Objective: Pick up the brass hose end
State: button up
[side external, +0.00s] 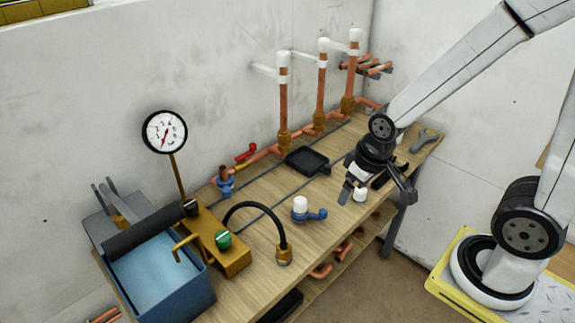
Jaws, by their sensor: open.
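The brass hose end (284,256) is at the tip of a black hose (258,207) that arches up and over from the brass pump block. It points down at the bench top near the front edge; I cannot tell whether it touches the wood. My gripper (376,192) is open, over the right part of the bench, well to the right of and farther back than the hose end. A small white cap (360,195) shows near its left finger. The hose end is in plain view and nothing covers it.
A blue tank (165,280) and brass block with green knob (223,239) stand left. A blue valve with white cap (301,208) sits between hose end and gripper. A black tray (307,160) and upright copper pipes (322,90) are behind. A wrench (423,140) lies far right.

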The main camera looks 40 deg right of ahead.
jog(key=m+g, duration=0.2)
jog(key=m, duration=1.2)
send_over(283, 247)
jog(key=d, duration=0.1)
notch_tip(283, 247, down, 7)
jog(key=shift+s+f, duration=0.1)
jog(key=shift+a+f+m+g, duration=0.3)
jog(key=shift+a+f+m, duration=0.05)
jog(key=shift+a+m, duration=0.15)
jog(key=shift+f, duration=1.3)
jog(key=shift+f, duration=2.6)
